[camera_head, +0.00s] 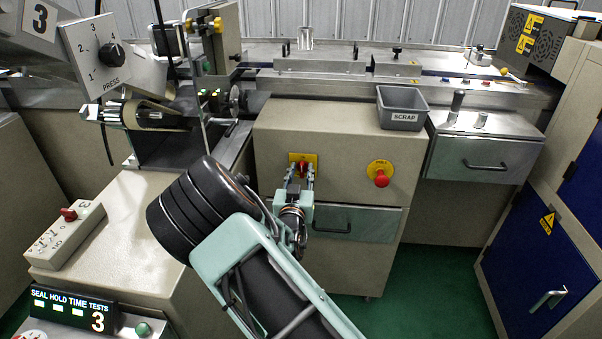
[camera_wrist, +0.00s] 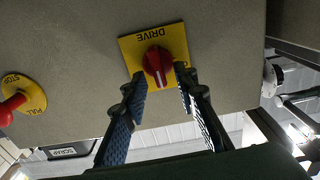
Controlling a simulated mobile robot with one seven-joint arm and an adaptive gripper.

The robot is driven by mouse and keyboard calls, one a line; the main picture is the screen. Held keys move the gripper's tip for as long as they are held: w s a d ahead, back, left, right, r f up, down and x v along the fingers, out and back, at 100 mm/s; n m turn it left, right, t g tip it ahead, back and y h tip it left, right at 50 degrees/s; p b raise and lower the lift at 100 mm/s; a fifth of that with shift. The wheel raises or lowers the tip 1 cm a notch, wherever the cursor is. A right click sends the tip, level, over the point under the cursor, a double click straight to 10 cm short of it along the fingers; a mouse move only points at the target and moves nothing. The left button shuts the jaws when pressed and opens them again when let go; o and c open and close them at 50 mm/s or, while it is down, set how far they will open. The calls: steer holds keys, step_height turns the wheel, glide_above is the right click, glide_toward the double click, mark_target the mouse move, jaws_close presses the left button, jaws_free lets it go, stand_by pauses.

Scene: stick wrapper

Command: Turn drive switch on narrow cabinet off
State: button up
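The drive switch (camera_wrist: 157,66) is a red rotary knob on a yellow plate marked DRIVE (camera_wrist: 127,47), upside down in the wrist view. In the head view the knob (camera_head: 302,168) is on the front of the narrow beige cabinet (camera_head: 340,160), partly hidden by my gripper. My gripper (camera_head: 301,178) faces the cabinet front. In the wrist view its two fingers (camera_wrist: 160,82) are apart, one on each side of the knob's lower part, with gaps visible. I cannot tell how near the tips are to the plate.
A red stop button (camera_head: 381,180) on a yellow disc is right of the switch. A grey SCRAP bin (camera_head: 403,107) stands on the cabinet top. A drawer (camera_head: 355,224) is below. The PRESS dial panel (camera_head: 112,60) and a small red-switch box (camera_head: 66,236) are at left.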

steer(key=shift+c, duration=0.4)
jaws_close()
steer(key=n, duration=0.3)
steer(key=shift+a+n, duration=0.25)
steer(key=shift+n, duration=0.15)
steer(key=n, duration=0.3)
steer(key=shift+a+f+n+b, duration=0.1)
steer(key=shift+a+n+b, duration=0.05)
steer(key=shift+n+b, duration=0.2)
steer(key=n, duration=0.4)
steer(key=shift+a+f+n, duration=0.2)
steer(key=shift+f+n, duration=0.05)
steer(key=n, duration=0.5)
steer(key=shift+f, duration=0.25)
steer(key=shift+n, duration=0.4)
